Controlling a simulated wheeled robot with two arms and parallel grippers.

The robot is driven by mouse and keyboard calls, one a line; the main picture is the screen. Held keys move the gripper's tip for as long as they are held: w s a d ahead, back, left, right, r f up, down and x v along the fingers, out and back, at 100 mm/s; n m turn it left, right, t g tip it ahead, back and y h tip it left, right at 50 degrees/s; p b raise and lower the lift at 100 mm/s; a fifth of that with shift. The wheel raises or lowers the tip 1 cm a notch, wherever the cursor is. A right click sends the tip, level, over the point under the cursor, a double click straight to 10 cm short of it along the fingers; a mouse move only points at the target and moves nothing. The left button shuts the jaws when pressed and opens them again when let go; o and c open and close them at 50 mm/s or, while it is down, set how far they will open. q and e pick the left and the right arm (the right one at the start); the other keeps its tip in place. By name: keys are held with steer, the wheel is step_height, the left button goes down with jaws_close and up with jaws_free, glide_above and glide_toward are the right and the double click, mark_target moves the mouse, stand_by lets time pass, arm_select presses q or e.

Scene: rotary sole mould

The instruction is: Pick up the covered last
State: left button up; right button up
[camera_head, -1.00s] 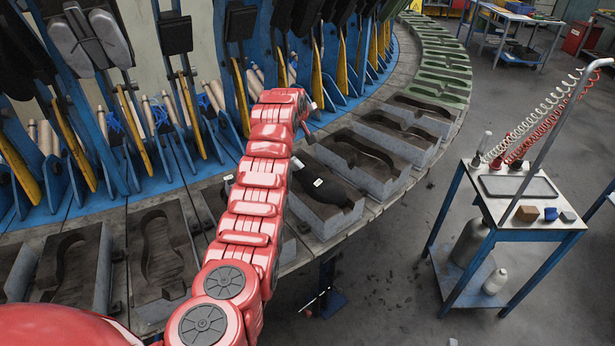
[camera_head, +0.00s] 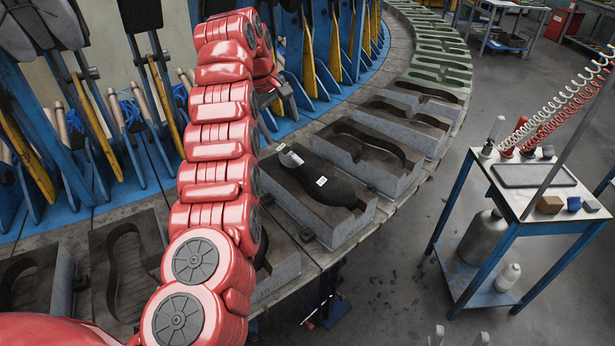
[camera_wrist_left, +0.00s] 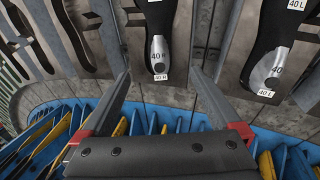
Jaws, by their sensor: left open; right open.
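A black covered last (camera_head: 335,186) with a silver end and white tags lies in a grey mould (camera_head: 325,228) on the ring. In the left wrist view a black last tagged 40 R (camera_wrist_left: 158,25) lies ahead, between the fingertips' lines. A second last, tagged 40 L (camera_wrist_left: 262,40), is to its right. My left gripper (camera_head: 282,98) is open and empty, behind the moulds on the machine's inner side; its spread fingers show in the left wrist view (camera_wrist_left: 160,78), apart from both lasts. My right gripper (camera_head: 460,338) barely shows at the bottom edge, fingers apart and empty.
Empty moulds (camera_head: 375,152) line the ring to the right, green ones (camera_head: 440,75) farther off. Blue stands with yellow levers (camera_head: 310,65) rise behind my left gripper. A trolley (camera_head: 520,205) with a tray stands on the right. My left arm hides some moulds.

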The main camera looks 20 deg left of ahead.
mark_target(293, 154)
arm_select(q)
steer(key=p+x, duration=0.3)
steer(key=x, duration=0.5)
steer(key=shift+w+f, duration=0.25)
steer(key=shift+f, duration=0.1)
steer(key=p+x, duration=0.3)
steer(key=x, duration=0.1)
steer(key=shift+f, duration=0.25)
steer(key=shift+w+d+f, duration=0.1)
steer(key=shift+w+f, duration=0.1)
steer(key=shift+f, duration=0.2)
jaws_close()
steer(key=shift+r, duration=0.1)
